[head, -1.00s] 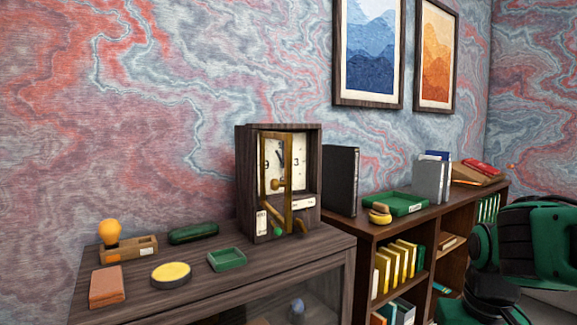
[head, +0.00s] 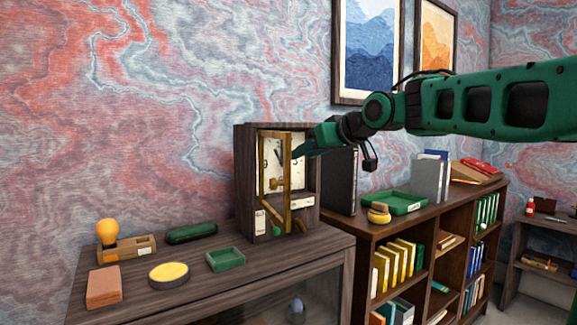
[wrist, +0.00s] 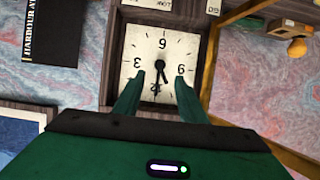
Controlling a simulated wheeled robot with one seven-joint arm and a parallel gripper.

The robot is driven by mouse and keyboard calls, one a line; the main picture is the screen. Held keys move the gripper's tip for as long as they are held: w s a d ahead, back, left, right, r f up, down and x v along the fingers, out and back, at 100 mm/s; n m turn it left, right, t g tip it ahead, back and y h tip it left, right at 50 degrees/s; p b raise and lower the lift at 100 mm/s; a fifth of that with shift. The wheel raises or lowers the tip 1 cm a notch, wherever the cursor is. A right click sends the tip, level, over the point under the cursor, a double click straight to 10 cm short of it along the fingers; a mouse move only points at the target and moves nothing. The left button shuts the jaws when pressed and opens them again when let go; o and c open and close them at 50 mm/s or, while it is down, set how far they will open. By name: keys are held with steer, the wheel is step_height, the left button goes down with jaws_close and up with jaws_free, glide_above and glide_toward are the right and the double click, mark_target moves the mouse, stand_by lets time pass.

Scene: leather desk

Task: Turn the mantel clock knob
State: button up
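The mantel clock (head: 244,180) is a dark wooden case standing on the cabinet at centre, with a brass-framed door (head: 287,180) standing open at its front. A round brass piece (head: 277,184) shows at the door; I cannot tell whether it is the knob. My gripper (head: 298,150) reaches in from the right at the upper part of the clock. In the wrist view the white clock face (wrist: 138,47) appears upside down, with black hands (wrist: 159,73). My green fingers (wrist: 160,78) are apart before the face, either side of the hands, with nothing seen gripped. Contact cannot be told.
The open door frame (wrist: 214,60) stands beside my fingers. A black book (head: 340,180) stands right of the clock. A green tray (head: 225,259), yellow-topped tin (head: 169,275) and bulb in a wooden holder (head: 109,234) sit on the cabinet to the left.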

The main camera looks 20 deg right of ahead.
steer(key=x, duration=0.8)
steer(key=shift+w+f, duration=0.15)
steer(key=shift+f, duration=0.05)
steer(key=shift+a, duration=0.15)
jaws_close()
